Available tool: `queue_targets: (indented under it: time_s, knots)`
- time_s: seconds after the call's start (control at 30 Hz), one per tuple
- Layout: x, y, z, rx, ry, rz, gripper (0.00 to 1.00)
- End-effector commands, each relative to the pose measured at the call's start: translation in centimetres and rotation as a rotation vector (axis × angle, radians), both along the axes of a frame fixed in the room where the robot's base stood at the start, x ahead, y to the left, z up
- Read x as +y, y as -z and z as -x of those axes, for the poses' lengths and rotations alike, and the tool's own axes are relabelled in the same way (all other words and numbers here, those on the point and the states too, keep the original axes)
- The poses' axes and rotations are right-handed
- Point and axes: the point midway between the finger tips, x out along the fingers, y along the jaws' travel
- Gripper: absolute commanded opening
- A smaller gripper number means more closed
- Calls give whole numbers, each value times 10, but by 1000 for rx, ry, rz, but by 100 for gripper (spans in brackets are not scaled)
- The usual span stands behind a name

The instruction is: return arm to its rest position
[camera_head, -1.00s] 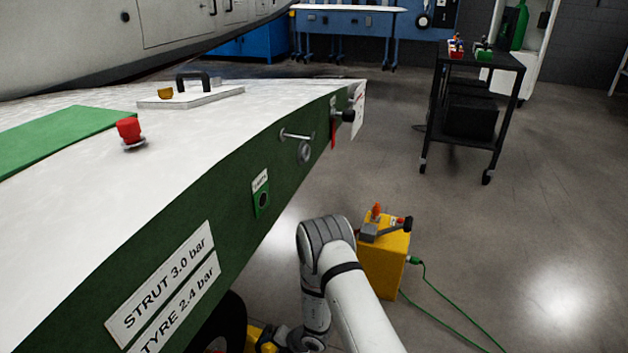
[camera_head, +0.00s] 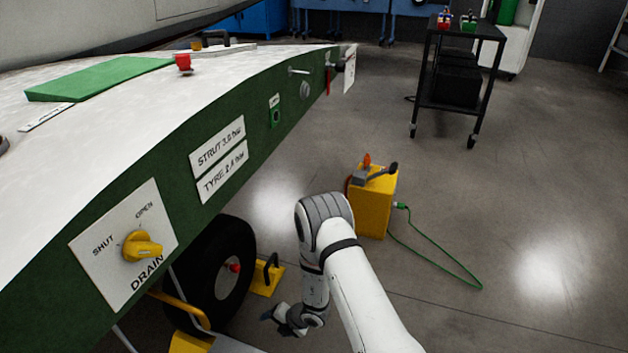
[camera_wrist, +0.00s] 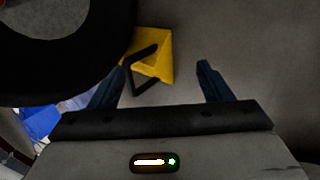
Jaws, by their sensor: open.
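My gripper (camera_wrist: 160,82) shows in the wrist view with its two blue fingers spread apart and nothing between them in its grasp. Behind the left finger, a yellow wheel chock (camera_wrist: 152,52) with a dark handle lies on the floor beside a black tyre (camera_wrist: 55,50). In the head view my gripper (camera_head: 270,318) is low, small and partly hidden by my wrist, near the floor to the right of the tyre (camera_head: 222,275). The yellow chock (camera_head: 266,278) is just above it in the picture.
A white and green panel with a yellow drain knob (camera_head: 142,247) overhangs on the left. A yellow box (camera_head: 372,203) with a green cable (camera_head: 440,262) stands beyond my arm. A black cart (camera_head: 455,75) is farther back. Open floor lies to the right.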

Motion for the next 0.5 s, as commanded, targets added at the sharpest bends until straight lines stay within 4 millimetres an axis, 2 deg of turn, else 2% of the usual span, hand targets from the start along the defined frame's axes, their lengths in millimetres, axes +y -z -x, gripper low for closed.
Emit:
queue_targets:
  time_s: [0.03,0.17,0.37,0.5]
  knots:
    - [2,-18,-5,-25,-30,-4,72]
    - [5,-48,-9,-79,-112,-8,72]
    - [8,-106,-16,-184,-264,-12,72]
    - [8,-158,-20,-284,-399,-11,72]
